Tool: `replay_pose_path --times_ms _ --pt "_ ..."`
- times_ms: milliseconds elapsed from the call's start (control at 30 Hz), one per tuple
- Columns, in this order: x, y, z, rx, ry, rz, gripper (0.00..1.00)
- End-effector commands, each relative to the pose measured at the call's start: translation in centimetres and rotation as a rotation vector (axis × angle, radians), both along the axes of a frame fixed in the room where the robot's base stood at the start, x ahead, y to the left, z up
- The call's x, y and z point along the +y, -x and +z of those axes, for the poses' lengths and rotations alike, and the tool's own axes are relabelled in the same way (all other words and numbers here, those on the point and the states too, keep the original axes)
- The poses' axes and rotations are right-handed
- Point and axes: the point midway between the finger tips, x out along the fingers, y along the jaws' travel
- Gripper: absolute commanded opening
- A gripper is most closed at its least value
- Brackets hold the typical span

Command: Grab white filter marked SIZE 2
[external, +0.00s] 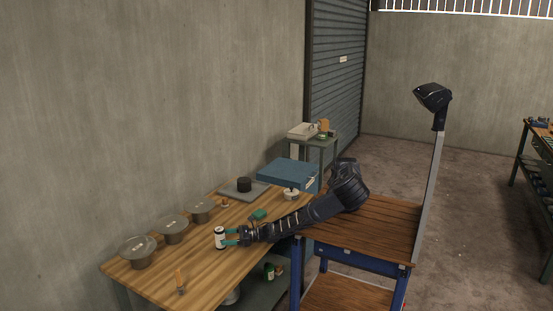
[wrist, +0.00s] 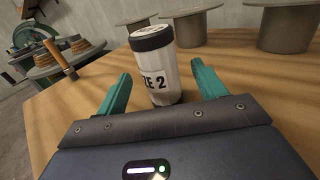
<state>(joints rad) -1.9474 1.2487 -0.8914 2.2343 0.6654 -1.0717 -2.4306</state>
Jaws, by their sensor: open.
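The white filter (wrist: 158,75) stands upright on the wooden table, with a black top and black lettering that reads "ZE 2" on its visible side. It also shows in the external view (external: 220,238), just left of my fingertips. My gripper (wrist: 160,88) is open, and its two teal fingers stand on either side of the filter's lower part in the wrist view, with a gap visible on both sides. My gripper in the external view (external: 231,237) reaches in low over the table from the right.
Several grey metal pots (external: 172,231) stand along the wall side of the wooden table (external: 215,274). A small green item (external: 259,214) lies behind my gripper. A blue case (external: 287,173) sits at the far end.

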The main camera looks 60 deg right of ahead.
Motion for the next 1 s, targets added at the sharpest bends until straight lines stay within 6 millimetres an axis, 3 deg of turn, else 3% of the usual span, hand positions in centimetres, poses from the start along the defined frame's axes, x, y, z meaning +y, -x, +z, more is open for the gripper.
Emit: replay_pose_path --times_ms 400,633,667,900,1000 --pt "2.9 -3.7 0.1 0.001 -0.002 -0.001 0.70" --pt "3.1 -3.9 0.1 0.001 -0.001 0.000 0.70" --pt "3.1 -3.9 0.1 0.001 -0.001 0.000 0.68" --pt "3.1 -3.8 0.1 0.001 -0.001 0.000 0.21" --pt "3.1 -3.9 0.1 0.001 -0.001 -0.001 0.19"
